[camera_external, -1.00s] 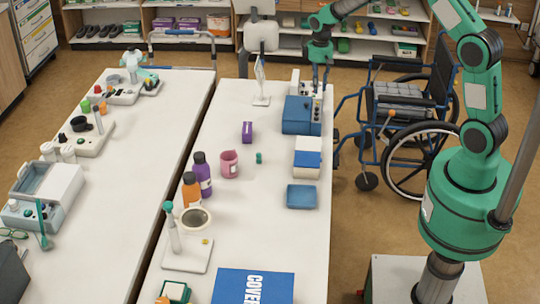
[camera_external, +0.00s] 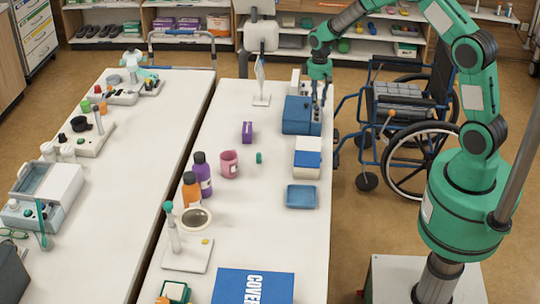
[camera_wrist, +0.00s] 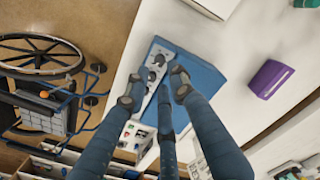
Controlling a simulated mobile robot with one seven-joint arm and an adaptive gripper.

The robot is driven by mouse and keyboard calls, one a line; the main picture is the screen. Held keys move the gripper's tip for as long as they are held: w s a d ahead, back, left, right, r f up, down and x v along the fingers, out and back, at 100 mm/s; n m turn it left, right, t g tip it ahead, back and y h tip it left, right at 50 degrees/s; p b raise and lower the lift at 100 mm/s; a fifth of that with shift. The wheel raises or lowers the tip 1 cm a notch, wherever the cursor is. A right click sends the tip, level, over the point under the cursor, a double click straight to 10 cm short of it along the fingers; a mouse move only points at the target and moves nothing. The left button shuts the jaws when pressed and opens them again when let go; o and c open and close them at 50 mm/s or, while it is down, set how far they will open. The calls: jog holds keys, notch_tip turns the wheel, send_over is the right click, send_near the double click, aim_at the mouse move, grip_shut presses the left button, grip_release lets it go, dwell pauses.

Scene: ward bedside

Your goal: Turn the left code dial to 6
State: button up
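A blue box (camera_external: 297,115) stands at the far right edge of the right-hand table. Its narrow panel with several round dials (camera_wrist: 155,68) shows in the wrist view, along the left side of the blue box (camera_wrist: 203,78). I cannot read the dial numbers or tell their settings. My gripper (camera_external: 320,98) is above the dial side of the box, pointing down. In the wrist view the fingertips of my gripper (camera_wrist: 155,89) are apart with nothing between them, over or near the panel. Contact with a dial cannot be told. Part of the panel is hidden behind the fingers.
A white device (camera_wrist: 135,138) sits beside the box. A purple carton (camera_external: 247,132), a white-and-blue box (camera_external: 307,157) and a blue tray (camera_external: 301,197) stand on the same table. A wheelchair (camera_external: 405,110) is close to the table's right edge.

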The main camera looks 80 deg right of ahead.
aim_at(316, 117)
jog(key=shift+f, duration=3.15)
grip_shut()
